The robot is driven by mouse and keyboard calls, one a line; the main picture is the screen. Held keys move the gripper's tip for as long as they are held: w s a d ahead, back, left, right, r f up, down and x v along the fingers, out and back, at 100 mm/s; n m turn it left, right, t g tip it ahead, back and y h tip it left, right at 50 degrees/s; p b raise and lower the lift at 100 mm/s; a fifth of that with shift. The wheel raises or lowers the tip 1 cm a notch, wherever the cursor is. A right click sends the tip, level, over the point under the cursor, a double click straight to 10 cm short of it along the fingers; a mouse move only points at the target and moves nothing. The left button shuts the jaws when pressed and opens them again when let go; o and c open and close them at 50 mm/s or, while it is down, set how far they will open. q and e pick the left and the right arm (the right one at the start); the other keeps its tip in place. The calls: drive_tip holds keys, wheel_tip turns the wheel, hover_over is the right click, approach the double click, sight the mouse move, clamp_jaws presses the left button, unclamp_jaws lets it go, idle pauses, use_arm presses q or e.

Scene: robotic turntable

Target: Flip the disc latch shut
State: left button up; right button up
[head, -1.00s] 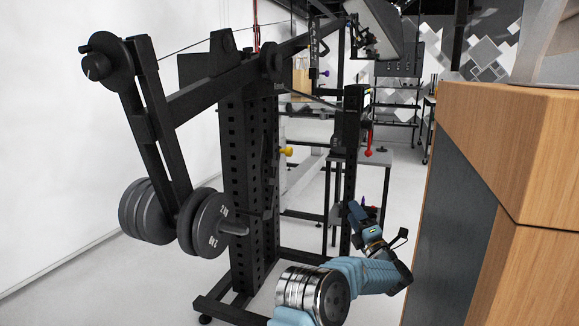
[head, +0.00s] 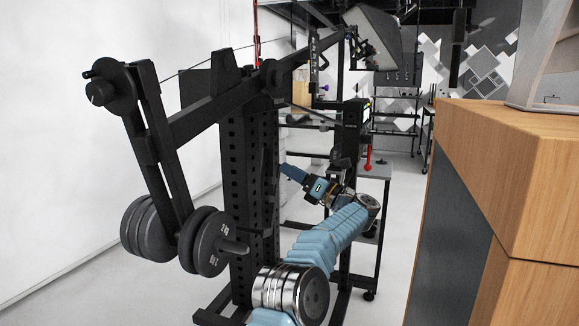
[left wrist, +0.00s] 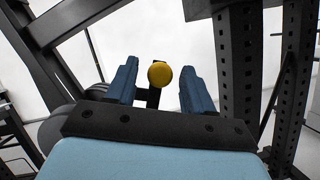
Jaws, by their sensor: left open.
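A round yellow knob (left wrist: 160,74) shows in the left wrist view on a dark bracket, between the two blue fingers and apart from both. I cannot tell whether this knob is the disc latch; no other part reads clearly as one. In the head view the yellow knob is hidden. My left gripper (head: 290,173) is open and empty, beside the perforated black upright (head: 238,180) of the weight machine, with its fingers pointing left. My right gripper is not in view.
Grey weight discs (head: 207,243) hang on the machine's lever arm at the left. A black post with a red handle (head: 368,157) stands behind my left arm. A wooden cabinet (head: 505,170) fills the right side. Open floor lies between cabinet and machine.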

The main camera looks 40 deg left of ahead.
use_arm(q)
drive_tip(key=shift+s+a+r, duration=0.1)
drive_tip(key=shift+a+r, duration=0.15)
drive_tip(key=shift+a, duration=0.45)
clamp_jaws()
